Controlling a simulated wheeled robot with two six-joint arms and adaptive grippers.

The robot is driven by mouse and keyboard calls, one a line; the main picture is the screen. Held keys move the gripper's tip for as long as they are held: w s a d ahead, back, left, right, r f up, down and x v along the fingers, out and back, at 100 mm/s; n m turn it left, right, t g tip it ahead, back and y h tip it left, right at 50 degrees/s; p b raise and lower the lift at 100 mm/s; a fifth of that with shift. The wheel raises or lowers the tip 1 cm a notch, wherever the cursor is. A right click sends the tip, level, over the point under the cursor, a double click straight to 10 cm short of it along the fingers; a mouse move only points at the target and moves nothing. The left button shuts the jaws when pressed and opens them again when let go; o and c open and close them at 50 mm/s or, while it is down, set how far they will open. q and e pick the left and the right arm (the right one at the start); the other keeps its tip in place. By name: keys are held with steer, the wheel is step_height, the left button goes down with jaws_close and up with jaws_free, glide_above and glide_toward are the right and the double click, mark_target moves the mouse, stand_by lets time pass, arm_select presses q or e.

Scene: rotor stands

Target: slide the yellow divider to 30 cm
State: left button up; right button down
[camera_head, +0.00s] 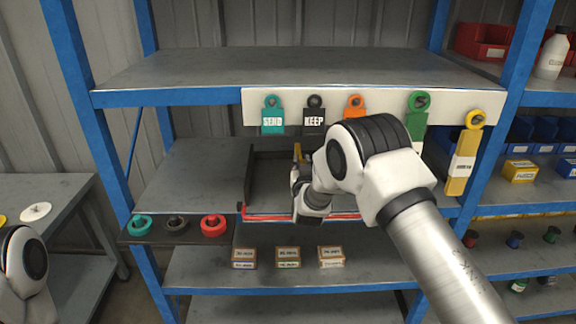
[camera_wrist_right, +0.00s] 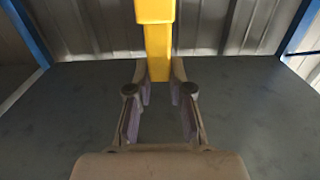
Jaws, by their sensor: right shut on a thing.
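The yellow divider (camera_wrist_right: 157,45) stands upright in the right wrist view, with a wider block on top of a narrower stem. My right gripper (camera_wrist_right: 159,74) is shut on the stem, one finger on each side. In the head view a small part of the divider (camera_head: 297,151) shows behind my right wrist, which hides the fingers and its lower part. It stands within a dark frame (camera_head: 250,178) on the middle shelf, with a red strip (camera_head: 262,218) along the front edge. I cannot read any scale marks. My left gripper is out of view.
A white board (camera_head: 385,98) above carries hanging tags in several colours, including SEND and KEEP. Three coloured rings (camera_head: 177,223) sit on a dark ledge at the left. Small boxes (camera_head: 288,256) stand on the shelf below. Blue posts (camera_head: 80,85) flank the shelving.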

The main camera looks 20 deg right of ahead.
steer(key=s+d+b, duration=0.2)
steer(key=s+d, duration=0.2)
steer(key=d, duration=1)
steer(key=shift+d, duration=0.35)
steer(key=shift+s, duration=0.1)
steer(key=c, duration=1)
jaws_free()
steer(key=shift+f, duration=0.1)
steer(key=shift+c, duration=0.2)
steer(key=v, duration=1.1)
steer(key=shift+s, duration=0.25)
steer(key=shift+a, duration=0.15)
